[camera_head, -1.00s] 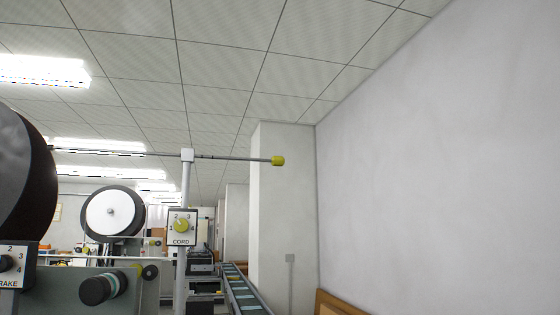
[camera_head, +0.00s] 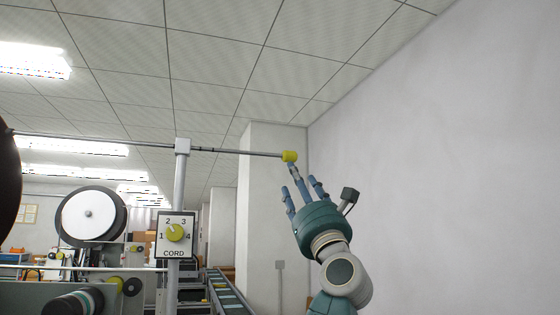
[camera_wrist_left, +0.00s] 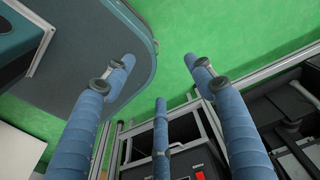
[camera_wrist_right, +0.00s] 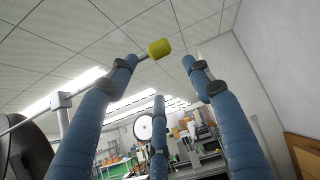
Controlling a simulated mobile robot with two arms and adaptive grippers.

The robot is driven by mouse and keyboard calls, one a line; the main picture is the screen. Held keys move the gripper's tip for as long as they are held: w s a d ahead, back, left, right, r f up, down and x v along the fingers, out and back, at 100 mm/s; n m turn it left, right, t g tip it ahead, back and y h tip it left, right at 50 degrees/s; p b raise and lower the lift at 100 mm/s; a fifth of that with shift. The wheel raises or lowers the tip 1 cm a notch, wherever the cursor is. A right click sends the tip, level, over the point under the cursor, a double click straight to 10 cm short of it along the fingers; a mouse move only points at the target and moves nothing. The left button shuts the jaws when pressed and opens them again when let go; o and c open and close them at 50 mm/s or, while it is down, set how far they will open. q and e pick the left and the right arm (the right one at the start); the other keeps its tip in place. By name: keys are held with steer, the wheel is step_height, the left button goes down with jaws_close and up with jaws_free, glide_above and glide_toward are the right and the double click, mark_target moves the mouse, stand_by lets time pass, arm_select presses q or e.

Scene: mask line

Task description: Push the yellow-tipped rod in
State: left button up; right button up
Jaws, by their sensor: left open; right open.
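The rod (camera_head: 235,152) runs level through a bracket on top of a grey post (camera_head: 181,190). Its yellow tip (camera_head: 289,156) is at the right end, in front of the white pillar. My right gripper (camera_head: 298,180) is open, fingers pointing up, with its fingertips just below the yellow tip in the head view. In the right wrist view the yellow tip (camera_wrist_right: 159,48) shows between the fingertips, and I cannot tell whether a finger touches it. My left gripper (camera_wrist_left: 160,70) is open and empty in its wrist view, above green floor and machine parts; it is not in the head view.
A CORD dial (camera_head: 175,235) with a yellow knob is on the post. A white reel (camera_head: 91,215) and a conveyor (camera_head: 228,292) stand behind. The wall (camera_head: 450,150) bounds the right side. In the left wrist view, a dark rounded panel (camera_wrist_left: 90,35) lies close to the fingers.

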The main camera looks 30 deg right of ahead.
mark_target(291, 159)
steer(key=r+p, duration=0.1)
steer(key=w+r+p, duration=0.1)
steer(key=r, duration=0.1)
steer(key=w+d+r+p, duration=0.1)
steer(key=shift+r, duration=0.25)
steer(key=p+x, duration=0.2)
steer(key=x, duration=0.1)
steer(key=shift+r, duration=0.1)
steer(key=w, duration=0.1)
steer(key=r+p, duration=0.1)
steer(key=w, duration=0.1)
steer(key=shift+w+d+r+m+h+p, duration=0.3)
steer(key=shift+r+p, duration=0.05)
steer(key=shift+p, duration=0.05)
steer(key=shift+c, duration=1.3)
jaws_close()
arm_select(q)
steer(key=s+r, duration=0.3)
steer(key=r, duration=0.3)
steer(key=shift+r, duration=0.25)
arm_select(e)
steer(key=shift+a, duration=0.1)
